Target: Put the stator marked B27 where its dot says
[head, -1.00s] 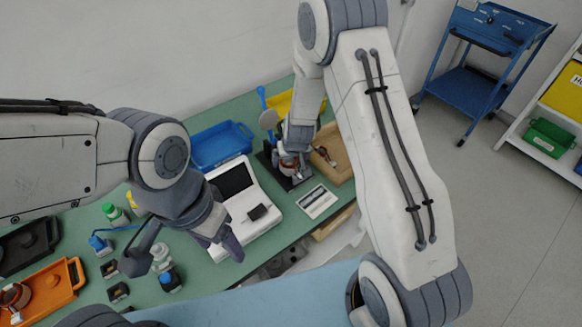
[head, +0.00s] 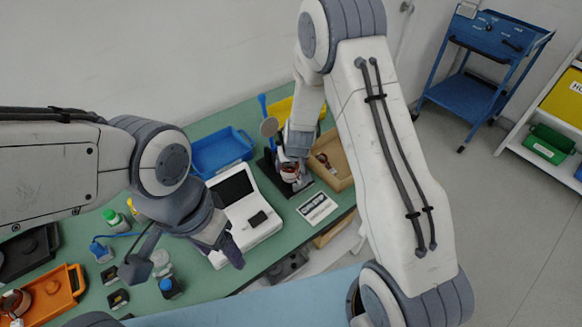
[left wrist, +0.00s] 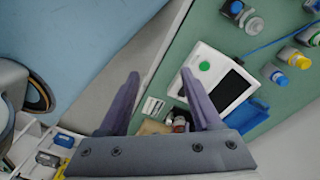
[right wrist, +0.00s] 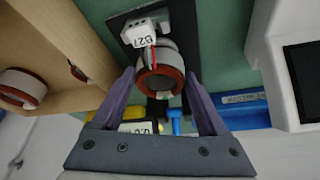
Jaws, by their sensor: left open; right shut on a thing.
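The stator marked B27 (right wrist: 161,78) has a copper-coloured ring, a grey body and a white tag reading B27 in the right wrist view. My right gripper (right wrist: 159,72) is shut on it, one finger on each side. In the head view the stator (head: 289,173) is at a dark stand (head: 268,172) on the green bench; I cannot tell whether it touches the stand. A red line shows by the tag, but I cannot make out a dot. My left gripper (left wrist: 160,73) is open and empty, above the bench front near the white device in the head view (head: 232,252).
A wooden tray (head: 343,178) holding another stator (right wrist: 22,85) is beside the stand. A white device (head: 262,230), a blue tray (head: 222,152), a white card (head: 317,207) and an orange tray (head: 62,293) with a stator are on the bench. Small bottles crowd the left.

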